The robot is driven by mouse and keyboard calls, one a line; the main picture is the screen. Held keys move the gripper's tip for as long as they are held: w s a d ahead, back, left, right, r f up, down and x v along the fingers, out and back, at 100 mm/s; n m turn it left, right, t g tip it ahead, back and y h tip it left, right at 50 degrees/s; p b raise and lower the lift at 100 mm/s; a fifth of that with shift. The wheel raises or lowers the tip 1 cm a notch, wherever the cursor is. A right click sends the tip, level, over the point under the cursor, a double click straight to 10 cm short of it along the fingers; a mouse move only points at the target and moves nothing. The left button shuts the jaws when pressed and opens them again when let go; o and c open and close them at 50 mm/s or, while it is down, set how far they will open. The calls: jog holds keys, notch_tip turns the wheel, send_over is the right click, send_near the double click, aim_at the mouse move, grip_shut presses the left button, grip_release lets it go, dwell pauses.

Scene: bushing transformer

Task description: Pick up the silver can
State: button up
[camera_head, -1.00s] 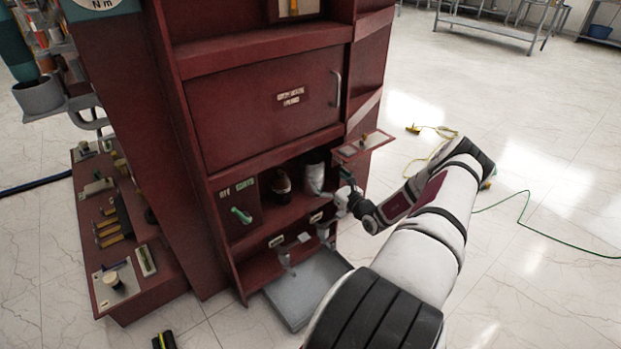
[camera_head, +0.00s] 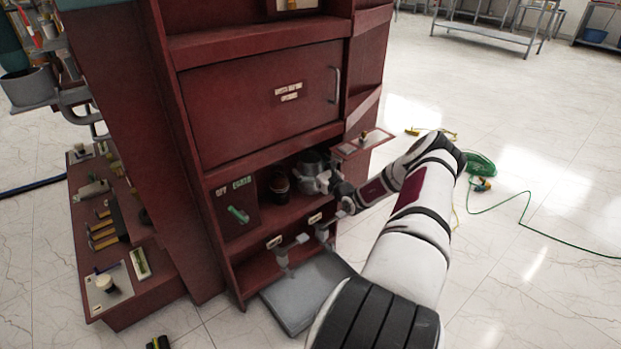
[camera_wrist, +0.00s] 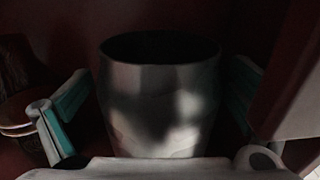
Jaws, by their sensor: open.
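The silver can (camera_wrist: 160,105) stands upright in the wrist view, shiny with a dark open top. It also shows in the head view (camera_head: 309,161), in the open shelf of the red cabinet (camera_head: 255,105), partly hidden by my gripper. My gripper (camera_wrist: 155,110) is open, with one teal-padded finger on each side of the can. The right finger looks very near the can's wall; I cannot tell if it touches. The left finger is a little apart from the can.
A dark brown jar (camera_head: 279,186) stands on the shelf just left of the can. A small side shelf (camera_head: 362,142) juts out right of the opening, above my forearm. The cabinet panel overhangs the opening. A grey slab (camera_head: 305,292) lies below.

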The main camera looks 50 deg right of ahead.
jog(key=c, duration=1.4)
jog(key=shift+r, duration=0.2)
